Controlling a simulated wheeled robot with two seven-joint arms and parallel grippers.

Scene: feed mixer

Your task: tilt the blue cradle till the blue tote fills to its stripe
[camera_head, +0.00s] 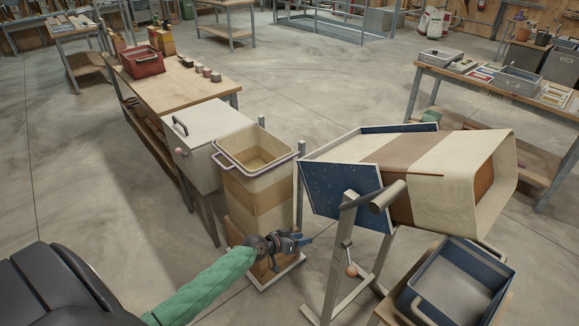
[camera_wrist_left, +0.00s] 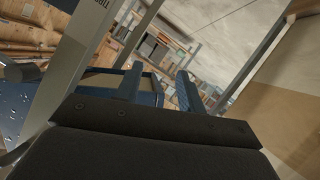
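The blue cradle (camera_head: 343,196) stands right of centre on a grey frame. It holds a beige and brown bin (camera_head: 435,180), which lies tilted with its open mouth facing right, and brown shows inside the mouth. A crank with a wooden knob (camera_head: 350,271) hangs on the near side of the frame. The blue tote (camera_head: 416,300) sits at the lower right, below the bin's mouth; its inside looks grey and I cannot make out a stripe. My left gripper (camera_head: 306,239) is left of the frame, apart from the crank. Its fingers (camera_wrist_left: 160,88) are spread in the wrist view. My right gripper is out of view.
A tall beige bin with a purple rim (camera_head: 230,163) stands beside my left gripper, near a grey lidded box (camera_head: 207,135). A wooden table (camera_head: 185,88) with a red crate (camera_head: 142,62) is behind at left. Another bench (camera_head: 440,72) is at right. Open floor lies between.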

